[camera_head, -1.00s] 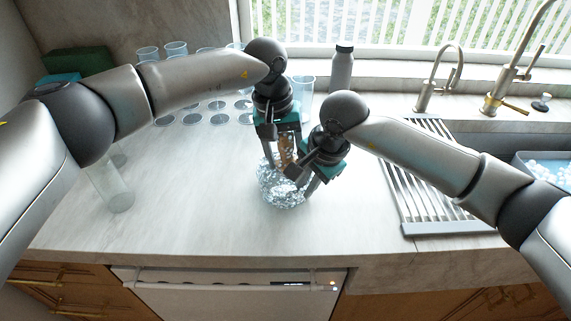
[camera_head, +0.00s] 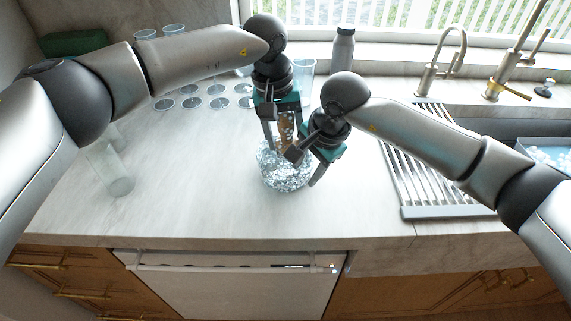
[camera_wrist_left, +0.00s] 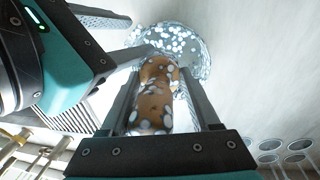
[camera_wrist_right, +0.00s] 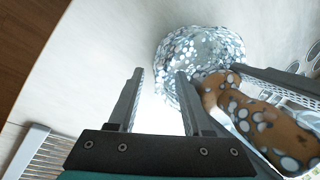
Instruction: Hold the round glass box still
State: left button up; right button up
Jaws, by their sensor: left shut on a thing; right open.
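The round glass box (camera_head: 286,180) stands on the worktop, clear and covered in silvery spots; it also shows in the left wrist view (camera_wrist_left: 196,52) and the right wrist view (camera_wrist_right: 172,62). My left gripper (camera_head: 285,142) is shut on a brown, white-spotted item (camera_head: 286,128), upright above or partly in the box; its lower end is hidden. That item also shows in the left wrist view (camera_wrist_left: 153,105). My right gripper (camera_head: 304,168) is open at the box's right side. One finger overlaps the rim in the right wrist view, the other is outside; contact cannot be told.
Several clear glasses (camera_head: 216,90) stand at the back left, and another glass (camera_head: 112,170) stands nearer on the left. A grey bottle (camera_head: 343,62) is behind the grippers. A ridged drying rack (camera_head: 425,165) lies right, beside the sink. The front worktop is clear.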

jog(key=v, duration=1.2)
jog(key=shift+r, duration=0.1)
jog(key=shift+r, duration=2.95)
